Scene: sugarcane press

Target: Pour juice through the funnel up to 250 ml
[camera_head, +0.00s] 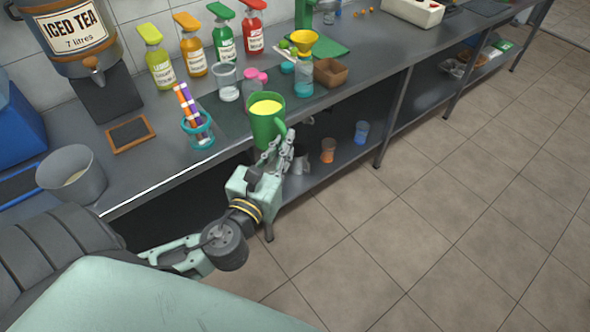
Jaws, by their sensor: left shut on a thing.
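My left gripper (276,150) is shut on the handle of a green jug (264,132). Yellow juice (265,107) shows inside the jug near its rim. The jug is about upright at the front edge of the counter; I cannot tell whether it touches the counter. A yellow funnel (304,42) sits in the top of a clear bluish bottle (304,78), to the right of and behind the jug. Any markings or liquid level in the bottle are too small to read. My right gripper is not in view.
Behind the jug are pink-lidded jars (254,82) and a clear beaker (227,82). A teal holder (199,130) stands left, a brown wooden box (330,72) right of the bottle. Several syrup bottles (190,52) and an iced tea dispenser (80,38) stand at the back. Cups (328,150) are on the lower shelf.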

